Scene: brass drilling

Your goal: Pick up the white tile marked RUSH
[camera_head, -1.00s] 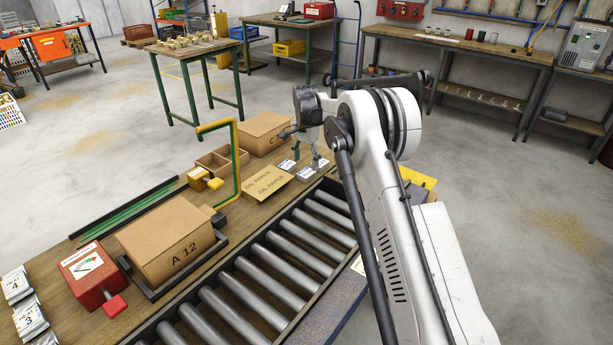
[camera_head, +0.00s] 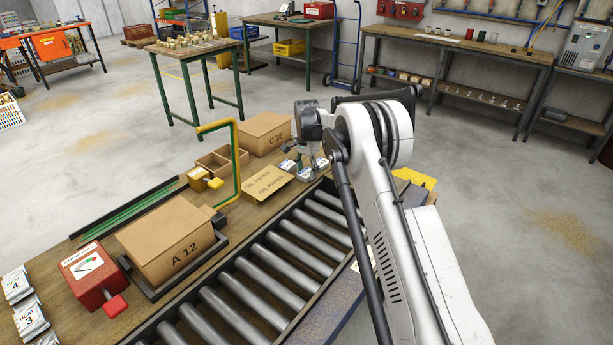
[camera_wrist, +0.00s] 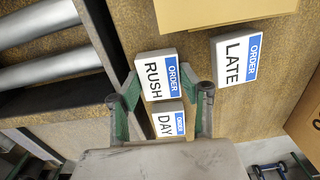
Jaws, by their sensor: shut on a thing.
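The white RUSH tile (camera_wrist: 158,77), with a blue ORDER strip, lies between the two green-padded fingers of my gripper (camera_wrist: 165,97) in the wrist view. My gripper is shut on it, though a small gap seems to show at the right finger. The DAY tile (camera_wrist: 168,124) is just below it, nearer the palm and partly hidden. The LATE tile (camera_wrist: 237,58) lies apart to the right on the wooden bench. In the head view my gripper (camera_head: 312,168) is down at the tiles, whose lettering is too small to read there.
The roller conveyor (camera_head: 262,268) runs along the bench's near side. OIL PAPER sheets (camera_head: 265,184), a carton (camera_head: 266,134) and an open wooden box (camera_head: 218,164) stand close to the tiles. A yellow-green frame (camera_head: 236,165) rises above the bench.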

